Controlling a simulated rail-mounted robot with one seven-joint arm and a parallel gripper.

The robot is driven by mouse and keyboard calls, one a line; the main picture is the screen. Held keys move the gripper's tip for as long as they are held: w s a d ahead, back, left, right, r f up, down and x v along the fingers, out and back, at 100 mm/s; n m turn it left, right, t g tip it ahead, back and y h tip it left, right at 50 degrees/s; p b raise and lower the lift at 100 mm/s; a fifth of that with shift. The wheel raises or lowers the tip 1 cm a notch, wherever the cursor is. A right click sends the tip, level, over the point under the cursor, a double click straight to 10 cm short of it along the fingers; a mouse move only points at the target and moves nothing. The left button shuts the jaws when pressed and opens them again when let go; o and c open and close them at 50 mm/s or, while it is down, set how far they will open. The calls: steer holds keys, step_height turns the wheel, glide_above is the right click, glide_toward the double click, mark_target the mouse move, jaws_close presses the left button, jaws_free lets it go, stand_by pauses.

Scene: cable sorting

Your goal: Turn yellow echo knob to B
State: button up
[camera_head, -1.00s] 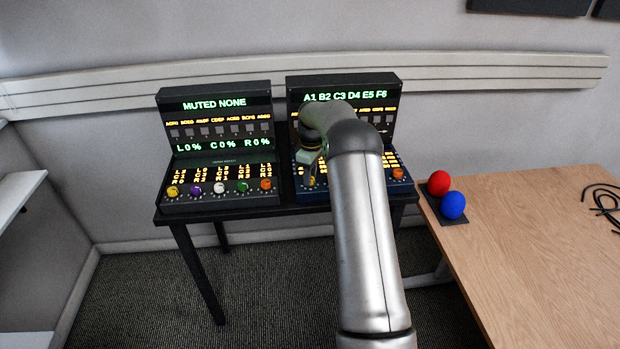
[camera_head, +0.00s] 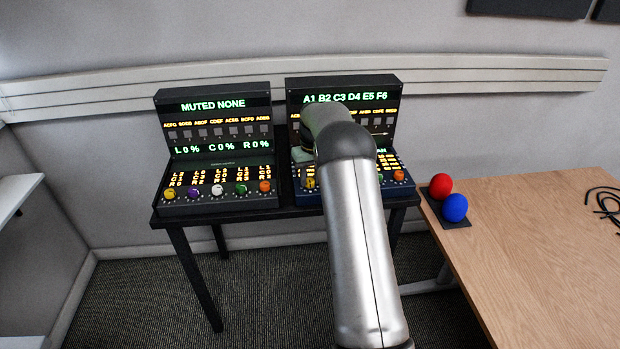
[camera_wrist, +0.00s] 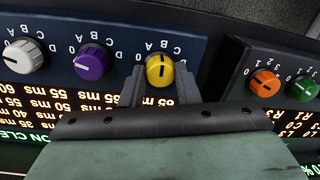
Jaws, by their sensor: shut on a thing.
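The yellow knob (camera_wrist: 160,70) is at the end of a row on the blue panel (camera_wrist: 115,42), with letters A, B, C, D around it in the wrist view. It also shows partly in the head view (camera_head: 310,183). My gripper (camera_wrist: 160,88) has one finger on each side of the knob and is shut on it. A dark mark shows on the knob's face; it looks roughly upright in the wrist view, but its exact letter is hard to tell. My arm hides much of the right console (camera_head: 390,90) in the head view.
Purple (camera_wrist: 92,62) and white (camera_wrist: 24,56) knobs sit beside the yellow one. The left console (camera_head: 215,95) has its own row of knobs, including an orange one (camera_wrist: 264,83). Red (camera_head: 441,185) and blue (camera_head: 454,207) balls stand at the wooden table's (camera_head: 530,250) edge.

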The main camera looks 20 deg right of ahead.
steer(key=shift+m, duration=0.3)
steer(key=o, duration=1)
steer(key=shift+c, duration=0.2)
step_height(320, 180, up, 17)
steer(key=shift+d+r, duration=0.2)
steer(key=shift+d, duration=0.25)
